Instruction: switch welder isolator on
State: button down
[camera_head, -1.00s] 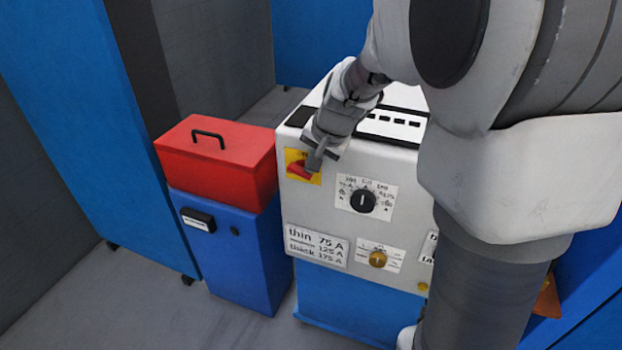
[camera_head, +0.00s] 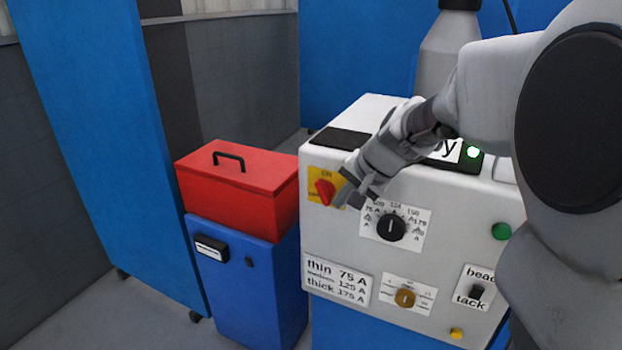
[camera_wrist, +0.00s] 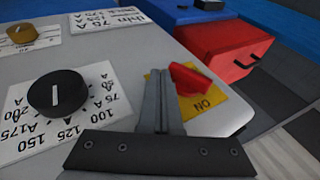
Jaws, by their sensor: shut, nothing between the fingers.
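The isolator is a red rotary knob (camera_head: 325,190) on a yellow plate marked ON, at the upper left of the white welder front (camera_head: 330,235). In the head view its grip stands nearly upright, with ON above it. In the wrist view the red knob (camera_wrist: 190,78) lies just right of my fingers, its ridge slanting toward the ON side. My gripper (camera_head: 347,198) is shut and empty, right beside the knob; I cannot tell whether it touches.
A black current dial (camera_head: 391,227) sits right of and below the isolator. A brass knob (camera_head: 405,298), a bead/tack switch (camera_head: 476,291) and a green button (camera_head: 501,231) are on the same face. A red toolbox (camera_head: 240,190) on a blue cabinet (camera_head: 245,285) stands left.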

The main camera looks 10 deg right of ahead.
jog(key=shift+f+b, duration=0.4)
jog(key=shift+f, duration=0.25)
jog(key=shift+w+a+r, duration=0.1)
jog(key=shift+a, duration=0.05)
dwell(1.1)
jog(key=shift+w+a+r+p, duration=0.4)
jog(key=shift+w+a+p, duration=0.15)
jog(key=shift+a, duration=0.05)
jog(key=shift+r, duration=0.15)
jog(key=shift+s+r, duration=0.1)
jog(key=shift+r, duration=0.15)
jog(key=p+v, duration=0.5)
jog(key=v, duration=1.1)
jog(key=shift+s+d+f, duration=0.2)
jog(key=shift+s+d, duration=0.1)
jog(key=shift+s, duration=0.05)
